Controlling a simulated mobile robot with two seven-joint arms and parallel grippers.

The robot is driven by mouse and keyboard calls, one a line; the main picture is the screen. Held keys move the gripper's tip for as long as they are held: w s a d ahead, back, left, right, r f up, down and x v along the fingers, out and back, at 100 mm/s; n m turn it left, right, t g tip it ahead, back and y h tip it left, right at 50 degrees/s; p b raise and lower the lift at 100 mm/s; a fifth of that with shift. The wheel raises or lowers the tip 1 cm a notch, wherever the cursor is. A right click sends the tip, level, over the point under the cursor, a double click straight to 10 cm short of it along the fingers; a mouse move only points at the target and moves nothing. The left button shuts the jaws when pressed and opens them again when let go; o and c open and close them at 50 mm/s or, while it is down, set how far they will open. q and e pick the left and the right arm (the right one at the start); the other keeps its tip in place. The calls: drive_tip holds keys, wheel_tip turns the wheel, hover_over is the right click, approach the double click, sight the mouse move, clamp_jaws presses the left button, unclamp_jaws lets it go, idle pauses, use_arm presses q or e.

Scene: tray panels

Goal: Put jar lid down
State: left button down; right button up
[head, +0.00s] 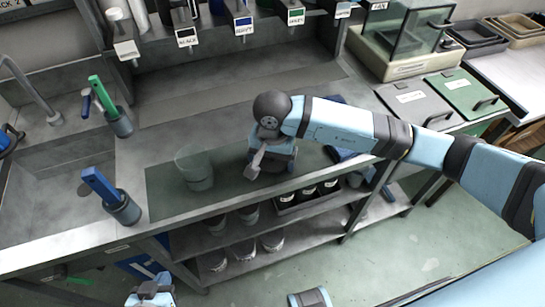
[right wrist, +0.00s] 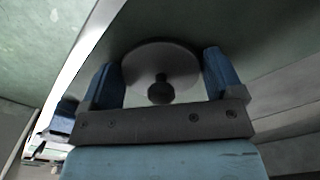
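The jar lid (right wrist: 160,58), a dark round disc with a knob (right wrist: 160,90), shows in the right wrist view between the two blue fingers of my right gripper (right wrist: 165,68). The fingers are spread wide on either side, clear of the knob. The lid seems to lie on the dark surface, though contact is hard to see. In the head view my right gripper (head: 268,160) is low over the dark mat (head: 163,190), just right of a clear glass jar (head: 196,170). My left gripper (head: 150,291) is at the bottom edge, away from the counter; its fingers are unclear.
Two grey holders, one with a green-handled tool (head: 105,95) and one with a blue-handled tool (head: 100,185), stand at the left. A glass-sided box (head: 403,32) and lidded bins (head: 412,100) are at the right. Jars (head: 272,241) sit on the shelves below.

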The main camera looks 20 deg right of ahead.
drive_tip(key=shift+o, duration=0.8)
drive_tip(key=shift+r, duration=0.2)
wheel_tip(320, 180, up, 12)
